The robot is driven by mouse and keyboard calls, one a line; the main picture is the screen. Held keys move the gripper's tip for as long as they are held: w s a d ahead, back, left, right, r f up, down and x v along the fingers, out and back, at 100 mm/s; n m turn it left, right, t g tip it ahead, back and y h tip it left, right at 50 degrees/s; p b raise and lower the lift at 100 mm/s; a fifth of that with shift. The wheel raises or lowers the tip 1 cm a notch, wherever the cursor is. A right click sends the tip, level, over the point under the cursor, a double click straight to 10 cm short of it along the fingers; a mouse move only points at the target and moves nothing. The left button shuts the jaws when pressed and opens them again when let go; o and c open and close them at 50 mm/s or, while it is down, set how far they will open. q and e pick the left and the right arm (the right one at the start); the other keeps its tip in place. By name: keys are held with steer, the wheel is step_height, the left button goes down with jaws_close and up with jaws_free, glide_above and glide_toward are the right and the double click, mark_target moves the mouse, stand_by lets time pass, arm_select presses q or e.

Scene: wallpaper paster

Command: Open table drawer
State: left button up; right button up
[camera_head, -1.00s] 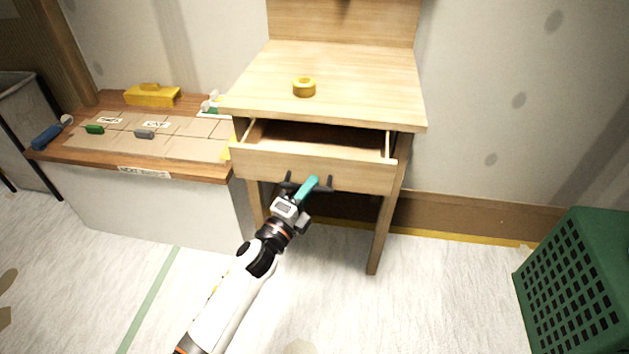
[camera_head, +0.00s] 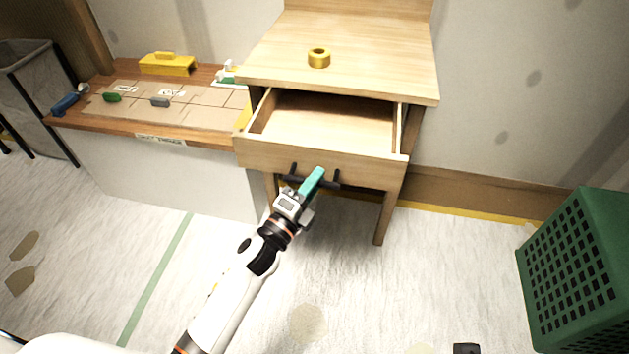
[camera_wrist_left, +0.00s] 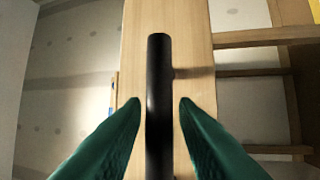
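The wooden table (camera_head: 350,75) has its drawer (camera_head: 340,128) pulled well out, with the bare inside bottom showing. A black bar handle (camera_head: 328,184) is on the drawer front; it also shows upright in the left wrist view (camera_wrist_left: 159,90). My left gripper (camera_head: 317,176) is at this handle. In the left wrist view its two green fingers (camera_wrist_left: 159,105) stand on either side of the bar, with a strip of wood visible between each finger and the bar. The gripper looks open around the handle. My right gripper cannot be made out.
A yellow tape roll (camera_head: 319,58) lies on the tabletop. A low bench (camera_head: 200,128) with small tools stands at the left. A green perforated crate (camera_head: 577,270) stands at the right.

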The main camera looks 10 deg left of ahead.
arm_select(q)
steer(key=shift+o, duration=0.7)
steer(key=shift+s+a+f, duration=0.1)
steer(key=shift+s+a, duration=0.05)
steer(key=shift+s, duration=0.1)
steer(key=v, duration=1.1)
steer(key=shift+s, duration=0.2)
arm_select(e)
steer(key=shift+w+a+f, duration=0.1)
steer(key=shift+w+f, duration=0.05)
steer(key=shift+f, duration=0.2)
